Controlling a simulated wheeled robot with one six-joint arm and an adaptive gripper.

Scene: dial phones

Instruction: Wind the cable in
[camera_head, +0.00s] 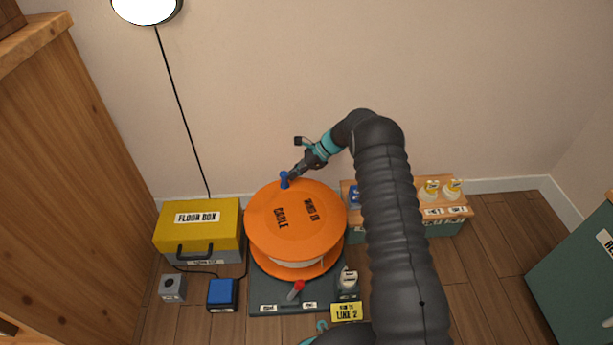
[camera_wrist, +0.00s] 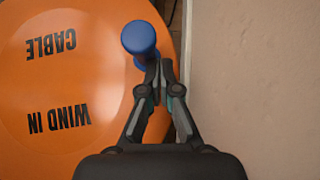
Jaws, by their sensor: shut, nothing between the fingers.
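The orange cable reel (camera_head: 285,239) lies flat on a dark base, with "CABLE" and "WIND IN" printed on its top disc. A blue crank knob (camera_head: 284,179) stands up at the disc's far edge. In the wrist view the orange disc (camera_wrist: 75,85) fills the left side and the blue knob (camera_wrist: 139,39) is at top centre. My gripper (camera_head: 293,176) is at the knob's right side. In the wrist view my gripper (camera_wrist: 158,66) has its fingertips together just below the knob, with nothing between them. I cannot tell whether they touch it. White cable (camera_head: 297,264) shows under the disc.
A red lever (camera_head: 296,290) and a white knob (camera_head: 348,279) are on the base's front. A yellow floor box (camera_head: 198,226) and a blue box (camera_head: 222,293) stand left. A wooden-topped bench (camera_head: 461,208) with bottles stands right. The wall is close behind the reel.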

